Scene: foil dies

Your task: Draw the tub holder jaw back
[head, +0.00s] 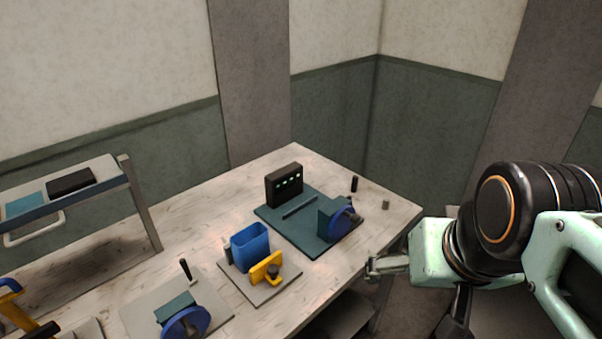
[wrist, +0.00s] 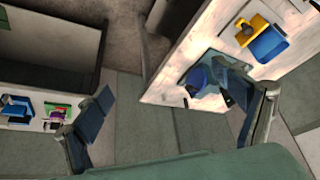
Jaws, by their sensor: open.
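A blue tub (head: 250,247) stands upright on a pale grey plate (head: 232,291) on the table. The yellow holder jaw (head: 265,267) is at the tub's front right side, with a dark round knob (head: 273,271) next to it. I cannot tell whether jaw and tub touch. In the wrist view the tub (wrist: 270,44) and the yellow jaw (wrist: 247,30) show at the upper right. My gripper (head: 372,268) is open and empty, off the table's right edge and well right of the holder. Its fingers (wrist: 165,120) are spread wide in the wrist view.
A teal plate (head: 310,241) with a black lit box (head: 284,185) and a blue handwheel (head: 342,219) lies between my gripper and the back wall. Another blue handwheel (head: 185,324) is at the front. A raised shelf (head: 100,166) stands at left.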

